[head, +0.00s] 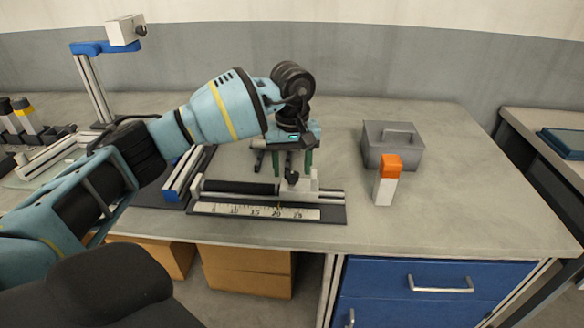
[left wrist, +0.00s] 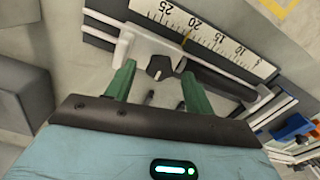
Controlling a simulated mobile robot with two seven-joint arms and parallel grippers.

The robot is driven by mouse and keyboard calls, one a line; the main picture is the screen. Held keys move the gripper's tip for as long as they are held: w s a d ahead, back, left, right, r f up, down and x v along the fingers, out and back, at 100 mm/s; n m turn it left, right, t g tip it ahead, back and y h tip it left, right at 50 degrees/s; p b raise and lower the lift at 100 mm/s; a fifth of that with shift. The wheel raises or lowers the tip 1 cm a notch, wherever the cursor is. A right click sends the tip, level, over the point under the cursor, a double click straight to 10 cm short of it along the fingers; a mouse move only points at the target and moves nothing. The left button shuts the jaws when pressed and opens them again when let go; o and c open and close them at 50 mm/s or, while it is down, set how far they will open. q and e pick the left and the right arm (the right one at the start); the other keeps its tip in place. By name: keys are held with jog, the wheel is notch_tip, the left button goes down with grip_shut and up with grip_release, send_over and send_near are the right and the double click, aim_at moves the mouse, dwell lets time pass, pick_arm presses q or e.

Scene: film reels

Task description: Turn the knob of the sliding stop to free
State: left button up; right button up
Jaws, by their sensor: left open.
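The sliding stop (head: 304,185) is a pale block on a rail with a black roller and a ruler (head: 265,211) along its front. Its black knob (head: 292,177) sits on top and also shows in the left wrist view (left wrist: 160,67). My left gripper (head: 293,171) points down at the stop with its green fingers apart. I cannot tell the height of the fingertips above the knob. My right gripper is not in view.
A grey box with a handle (head: 393,148) and a white block with an orange top (head: 386,180) stand right of the stop. A blue and white stand (head: 92,85) and several bottles are at the left. The table's right part is clear.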

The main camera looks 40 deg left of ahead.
pick_arm(q)
jog(key=shift+f, duration=0.55)
jog(key=c, duration=1)
jog(key=shift+o, duration=0.2)
